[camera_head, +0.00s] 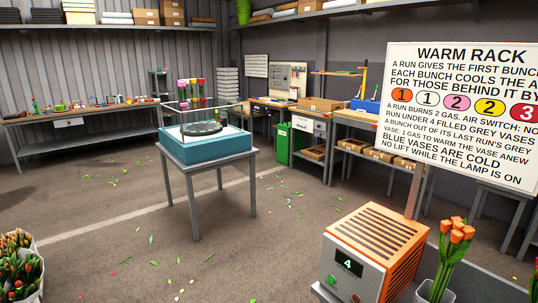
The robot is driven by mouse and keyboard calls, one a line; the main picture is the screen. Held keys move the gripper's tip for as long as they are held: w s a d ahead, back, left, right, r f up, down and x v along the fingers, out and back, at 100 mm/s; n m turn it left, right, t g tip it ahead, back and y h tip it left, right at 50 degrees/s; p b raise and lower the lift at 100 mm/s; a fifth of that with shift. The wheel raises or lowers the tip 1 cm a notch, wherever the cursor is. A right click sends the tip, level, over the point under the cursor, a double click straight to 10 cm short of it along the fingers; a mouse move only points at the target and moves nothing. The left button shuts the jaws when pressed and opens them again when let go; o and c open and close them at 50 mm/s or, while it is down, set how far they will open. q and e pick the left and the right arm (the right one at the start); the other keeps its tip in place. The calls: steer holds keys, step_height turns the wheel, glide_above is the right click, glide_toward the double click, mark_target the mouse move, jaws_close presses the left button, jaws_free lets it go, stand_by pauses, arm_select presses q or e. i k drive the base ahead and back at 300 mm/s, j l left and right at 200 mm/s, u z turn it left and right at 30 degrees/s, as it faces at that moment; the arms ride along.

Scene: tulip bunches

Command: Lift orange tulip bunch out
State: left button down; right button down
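An orange tulip bunch (455,236) with green stems stands slightly tilted in a vase (433,292) at the lower right, beside an orange slatted machine (378,240). The vase looks grey and is cut off by the bottom edge. The machine's grey front has a dark display (348,263) reading 4, a green button (331,281) and a red button (355,298). A white sign (462,110) headed WARM RACK stands behind; one line reads NO LIFT WHILE THE LAMP IS ON. Neither gripper is in view.
A grey table (207,164) in the middle carries a blue-based clear case (208,147); pink, yellow and red tulips (190,89) show behind it. Wrapped orange-red tulips (17,270) fill the lower left corner. Workbenches line the walls. The floor between is open, with scattered leaves.

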mark_target(462, 234)
steer(key=z, duration=1.25)
